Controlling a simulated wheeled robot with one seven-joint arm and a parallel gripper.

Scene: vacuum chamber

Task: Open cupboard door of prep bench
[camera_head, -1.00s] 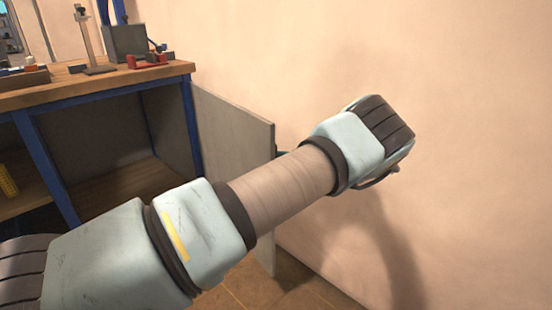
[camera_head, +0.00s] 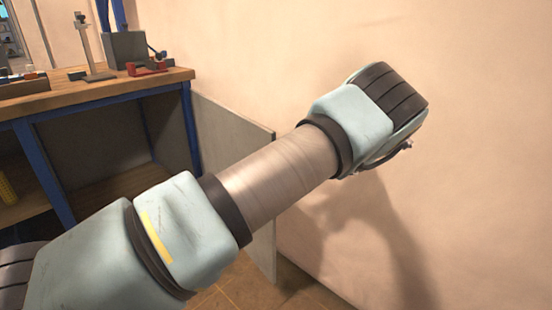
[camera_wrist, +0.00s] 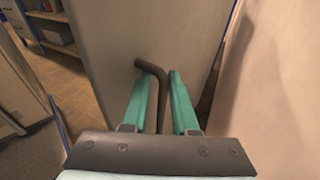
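The prep bench (camera_head: 110,93) has a wooden top and blue legs. Its grey cupboard door (camera_head: 235,128) stands swung well out from the front, close to the pale wall, and the dark inside (camera_head: 95,150) shows. My forearm hides much of the door, and my gripper is hidden in the head view. In the wrist view, my gripper (camera_wrist: 157,78) has its two teal fingers on either side of a dark bent bar handle (camera_wrist: 152,66) on the door's face (camera_wrist: 110,45). Gaps show beside the bar, so the fingers look open around it, not clamped.
The wall (camera_head: 470,150) is close on the right, with a narrow gap beside the door in the wrist view. Tools, including a red clamp (camera_head: 148,68), stand on the bench top. Tiled floor (camera_head: 240,292) shows below.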

